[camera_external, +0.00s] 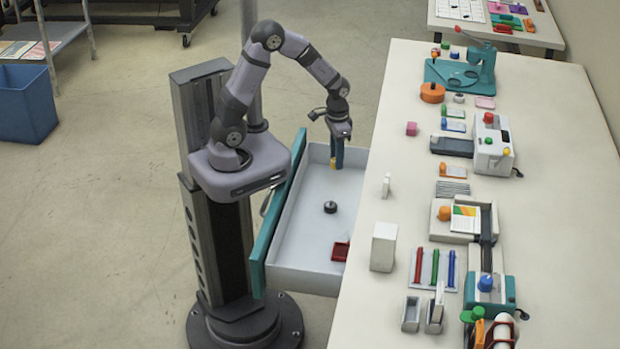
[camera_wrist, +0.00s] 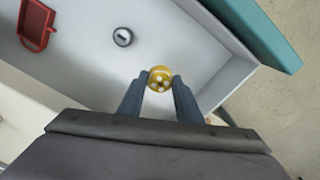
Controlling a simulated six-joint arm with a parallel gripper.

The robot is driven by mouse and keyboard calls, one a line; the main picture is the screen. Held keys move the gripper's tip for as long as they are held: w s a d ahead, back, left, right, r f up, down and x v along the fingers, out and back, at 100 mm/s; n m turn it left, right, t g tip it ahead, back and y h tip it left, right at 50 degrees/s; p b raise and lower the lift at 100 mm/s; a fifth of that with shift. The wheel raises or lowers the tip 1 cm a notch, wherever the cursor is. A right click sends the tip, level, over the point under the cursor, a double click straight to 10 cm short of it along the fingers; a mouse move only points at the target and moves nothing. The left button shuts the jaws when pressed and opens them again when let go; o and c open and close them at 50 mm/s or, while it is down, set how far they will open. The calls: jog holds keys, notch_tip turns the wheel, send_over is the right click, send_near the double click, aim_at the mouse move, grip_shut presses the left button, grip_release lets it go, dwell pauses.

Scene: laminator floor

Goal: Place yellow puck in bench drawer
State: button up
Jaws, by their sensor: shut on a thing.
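The yellow puck (camera_wrist: 160,79) is held between the two fingertips of my gripper (camera_wrist: 160,82) in the wrist view. In the external view my gripper (camera_external: 336,162) points down over the far end of the open bench drawer (camera_external: 300,215), with the yellow puck (camera_external: 335,164) at its tips. The drawer is pale inside with a teal front (camera_external: 275,225). I cannot tell how far the puck is above the drawer floor.
A black round knob-like piece (camera_external: 330,207) and a red tray (camera_external: 341,250) lie in the drawer. Bare drawer floor lies around the black piece. The white bench top (camera_external: 400,215) borders the drawer on the right and carries several tools.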

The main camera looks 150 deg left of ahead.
jog(key=shift+f, duration=0.1)
jog(key=shift+f, duration=4.9)
jog(key=shift+f, duration=0.2)
jog(key=o, duration=1)
jog(key=shift+r, duration=0.15)
notch_tip(320, 180, up, 12)
jog(key=shift+s+r, duration=0.1)
